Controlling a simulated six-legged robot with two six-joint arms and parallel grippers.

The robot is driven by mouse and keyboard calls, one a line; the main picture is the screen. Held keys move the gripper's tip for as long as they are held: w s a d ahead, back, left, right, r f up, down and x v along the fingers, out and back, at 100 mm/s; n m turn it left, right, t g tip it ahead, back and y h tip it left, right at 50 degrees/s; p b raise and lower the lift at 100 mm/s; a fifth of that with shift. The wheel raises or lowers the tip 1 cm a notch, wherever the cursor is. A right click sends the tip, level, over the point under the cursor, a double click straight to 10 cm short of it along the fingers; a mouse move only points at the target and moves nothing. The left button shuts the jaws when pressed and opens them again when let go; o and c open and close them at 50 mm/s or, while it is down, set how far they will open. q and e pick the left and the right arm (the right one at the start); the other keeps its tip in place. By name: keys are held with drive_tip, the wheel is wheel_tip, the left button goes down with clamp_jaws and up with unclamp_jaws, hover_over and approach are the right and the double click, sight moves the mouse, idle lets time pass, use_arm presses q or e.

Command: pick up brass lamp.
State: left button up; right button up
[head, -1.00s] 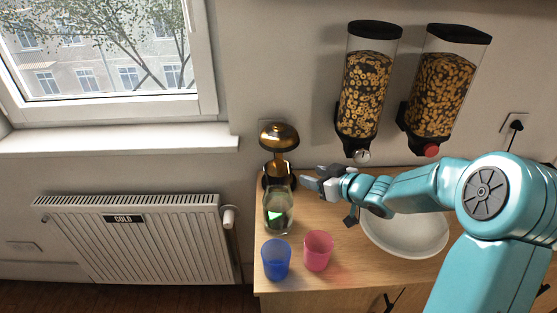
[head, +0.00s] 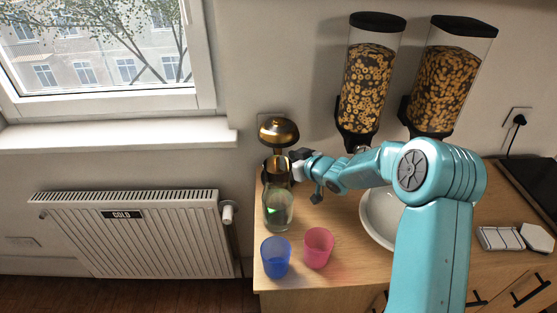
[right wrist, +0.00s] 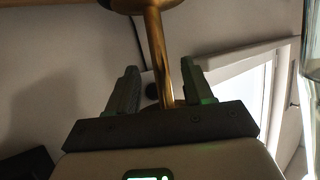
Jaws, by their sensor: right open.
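The brass lamp (head: 278,131) stands upright at the back left corner of the wooden counter, its domed shade on top. Its lower part is partly hidden behind a clear glass bottle. In the right wrist view the lamp's thin brass stem (right wrist: 157,45) runs between the two fingers. My right gripper (right wrist: 159,72) is open around the stem, and I cannot tell whether either finger touches it. In the head view my right gripper (head: 288,160) is beside the lamp, just below the shade. My left gripper is out of view.
The glass bottle (head: 278,210) stands close in front of the lamp. A blue cup (head: 276,258) and a pink cup (head: 318,248) stand near the front edge. A white bowl (head: 378,220) is partly behind my arm. Two cereal dispensers (head: 367,88) hang on the wall.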

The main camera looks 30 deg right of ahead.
drive_tip(key=p+x, duration=0.1)
drive_tip(key=x, duration=0.3)
drive_tip(key=shift+w+f, duration=0.1)
drive_tip(key=shift+w, duration=0.3)
drive_tip(key=shift+s, duration=0.1)
drive_tip(key=shift+c, duration=0.9)
clamp_jaws()
